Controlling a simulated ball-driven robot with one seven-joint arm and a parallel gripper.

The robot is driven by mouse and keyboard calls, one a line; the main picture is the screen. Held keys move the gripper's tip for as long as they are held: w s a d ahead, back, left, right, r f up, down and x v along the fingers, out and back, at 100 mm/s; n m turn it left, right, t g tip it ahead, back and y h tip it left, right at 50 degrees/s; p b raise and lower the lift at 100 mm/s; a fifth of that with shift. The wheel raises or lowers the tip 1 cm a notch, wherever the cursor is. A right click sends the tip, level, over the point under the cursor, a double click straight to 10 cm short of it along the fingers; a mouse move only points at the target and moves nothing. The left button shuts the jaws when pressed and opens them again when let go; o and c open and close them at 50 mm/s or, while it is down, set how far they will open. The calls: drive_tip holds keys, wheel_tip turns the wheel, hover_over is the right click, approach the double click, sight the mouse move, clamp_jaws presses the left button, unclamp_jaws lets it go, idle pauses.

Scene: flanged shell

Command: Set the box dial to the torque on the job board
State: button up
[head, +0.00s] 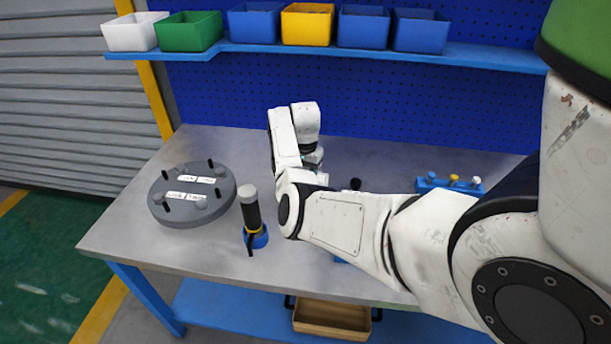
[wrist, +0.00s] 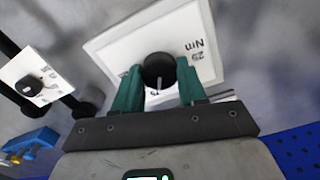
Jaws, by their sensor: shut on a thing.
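In the wrist view, a pale box (wrist: 115,50) has a round black dial (wrist: 158,66) on its face, with a light pointer line on the side towards my gripper. Print reading "Nm" and a number, perhaps 20 or 25, lies upside down right of the dial. My gripper's (wrist: 160,84) two green fingers are shut on the dial, one on each side. Other marks on the scale are partly hidden by the fingers. In the head view, my arm hides the box and fingers. I cannot make out a job board in either view.
A grey round flanged shell (head: 160,211) with upright pins and white labels lies on the bench's left. Beside it a black tool (head: 250,208) stands in a blue holder. A blue rack (head: 428,184) stands right. A second small white plate with a black knob (wrist: 32,86) shows in the wrist view.

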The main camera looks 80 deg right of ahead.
drive_tip(key=shift+r, duration=0.1)
idle(0.3)
drive_tip(key=o, duration=1.1)
drive_tip(key=shift+c, duration=0.2)
wheel_tip(320, 180, up, 11)
drive_tip(key=b, duration=0.1)
drive_tip(key=shift+f, duration=0.2)
